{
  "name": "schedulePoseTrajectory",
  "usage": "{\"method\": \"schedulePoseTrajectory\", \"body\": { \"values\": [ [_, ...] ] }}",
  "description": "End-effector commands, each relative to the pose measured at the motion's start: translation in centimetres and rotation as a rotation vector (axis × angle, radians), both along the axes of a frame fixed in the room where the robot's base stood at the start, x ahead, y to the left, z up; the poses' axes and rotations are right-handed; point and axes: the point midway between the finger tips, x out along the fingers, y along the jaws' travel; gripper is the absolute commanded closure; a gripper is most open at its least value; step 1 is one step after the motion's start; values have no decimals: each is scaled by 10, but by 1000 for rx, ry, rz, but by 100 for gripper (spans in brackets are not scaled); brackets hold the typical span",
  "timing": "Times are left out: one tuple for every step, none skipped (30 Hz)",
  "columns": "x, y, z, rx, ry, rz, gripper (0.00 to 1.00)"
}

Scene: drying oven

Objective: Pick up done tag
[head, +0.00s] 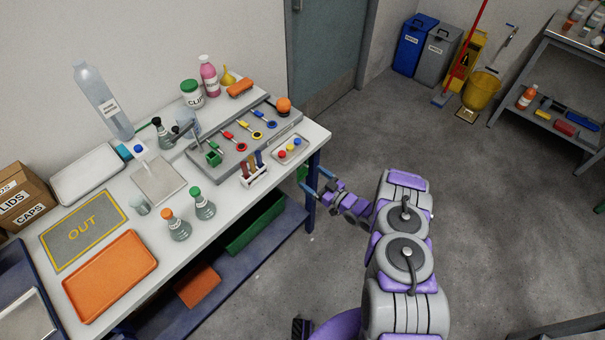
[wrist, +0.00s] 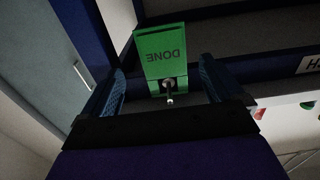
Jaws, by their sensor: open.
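The green done tag (wrist: 160,42) shows in the wrist view, with the word DONE upside down. A small metal peg (wrist: 169,92) shows at its lower edge in the picture. My gripper (wrist: 162,66) is open, one finger on either side of the tag, with visible gaps between fingers and tag. In the head view my gripper (head: 313,185) is at the right end of the bench, and a bit of the green tag (head: 303,173) shows just beside it. I cannot tell exactly how the tag is fixed to the peg.
The white bench (head: 222,210) holds flasks, a rack of tubes, an orange tray (head: 110,275) and an OUT mat (head: 84,229). Its dark blue leg (head: 312,200) stands close to my gripper. The floor (head: 400,130) right of the bench is clear.

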Motion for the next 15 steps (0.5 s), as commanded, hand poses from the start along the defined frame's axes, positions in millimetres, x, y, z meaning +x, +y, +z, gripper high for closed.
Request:
{"method": "schedulePoseTrajectory", "body": {
  "values": [
    [4, 7, -2, -1, -1, 3, 6],
    [6, 9, -2, -1, 1, 2, 6],
    [9, 12, -2, -1, 1, 1, 6],
    [10, 13, -2, -2, 1, 0, 6],
    [11, 14, -1, -2, 1, 0, 6],
    [12, 16, -1, -1, 2, 0, 6],
    [13, 17, -1, -1, 2, 0, 6],
    [13, 18, -1, 0, 1, 0, 6],
    [15, 21, -1, -1, 1, 1, 6],
    [16, 24, -2, -1, 1, 1, 6],
    [18, 27, -2, -1, 1, 1, 6],
    [20, 33, -3, 1, 1, 2, 6],
    [22, 37, -3, 0, 0, 3, 6],
    [25, 40, -4, 0, 0, 2, 6],
    [28, 46, -4, 0, -1, 2, 6]
  ]
}}
